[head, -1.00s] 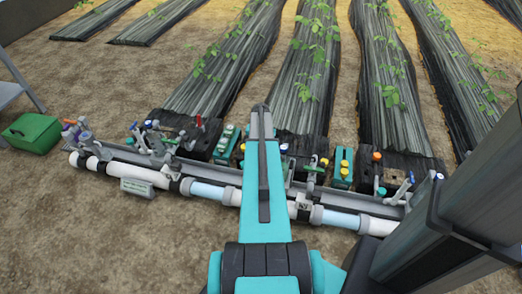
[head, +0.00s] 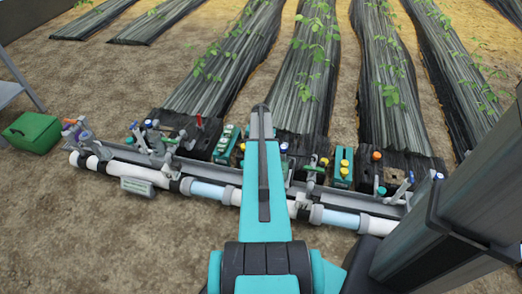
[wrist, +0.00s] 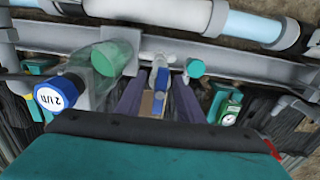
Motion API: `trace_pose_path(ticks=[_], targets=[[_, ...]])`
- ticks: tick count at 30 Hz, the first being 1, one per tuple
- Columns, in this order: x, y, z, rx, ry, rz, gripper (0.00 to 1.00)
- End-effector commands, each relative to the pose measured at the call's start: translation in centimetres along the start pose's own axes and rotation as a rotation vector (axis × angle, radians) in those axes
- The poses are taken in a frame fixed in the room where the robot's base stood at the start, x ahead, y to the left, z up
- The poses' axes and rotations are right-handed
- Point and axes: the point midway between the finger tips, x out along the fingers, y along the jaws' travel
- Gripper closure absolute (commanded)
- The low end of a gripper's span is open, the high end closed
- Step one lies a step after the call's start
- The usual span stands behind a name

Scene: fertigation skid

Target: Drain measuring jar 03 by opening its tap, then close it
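In the wrist view my gripper (wrist: 160,88) has its two purple-grey fingers apart. A small blue tap-like handle (wrist: 162,80) with a pale fitting behind it shows between the fingers; I see no clear contact. Left of the fingers is a clear, tilted-looking jar (wrist: 103,68) with a green part in or behind it. No number 03 is readable on it, so I cannot tell which jar it is. In the head view my arm covers the gripper and whatever lies directly beyond it.
A blue-capped part with a white label (wrist: 60,95) is close on the left, and a green cap (wrist: 195,68) close on the right. A grey rail and white pipe (head: 205,191) with valves run across. A green box (head: 32,132) lies at left. Open soil lies in front.

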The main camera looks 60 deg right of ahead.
Motion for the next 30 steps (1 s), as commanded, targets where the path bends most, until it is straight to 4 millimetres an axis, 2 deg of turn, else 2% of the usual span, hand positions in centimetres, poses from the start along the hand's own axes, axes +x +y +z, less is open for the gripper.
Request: trace_pose_path(ticks=[13,30], targets=[[-0.3,0.0,0.0,0.000,0.001,0.000,0.66],[-4.7,0.0,0.0,0.000,0.001,0.000,0.66]])
